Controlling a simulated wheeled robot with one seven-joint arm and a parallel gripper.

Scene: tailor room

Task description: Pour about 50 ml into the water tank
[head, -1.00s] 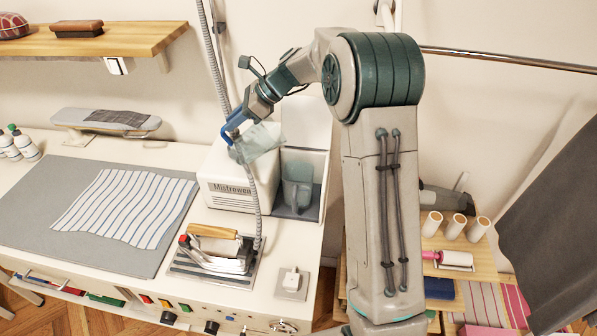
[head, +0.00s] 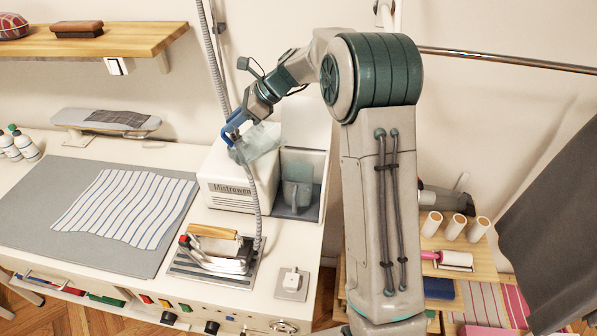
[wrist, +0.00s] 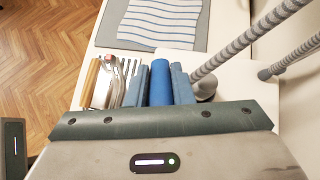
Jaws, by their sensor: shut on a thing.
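A clear, pale jug (head: 262,143) with a blue handle (head: 233,125) is held tilted above the white Mistrowen steam station (head: 226,190). My gripper (head: 238,124) is shut on that handle. In the wrist view the blue handle (wrist: 161,82) sits between the two fingers, and the jug's body is hidden. The water tank, a see-through grey-teal container (head: 297,192), stands in the open bay at the station's right side, below and right of the jug. I cannot make out a stream or the water level in either vessel.
A grey ribbed hose (head: 252,190) hangs close to the jug and station front. An iron (head: 217,250) rests on a striped pad in front. A grey mat (head: 40,210) with striped cloth lies left. A shelf with white rolls (head: 458,225) is at right.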

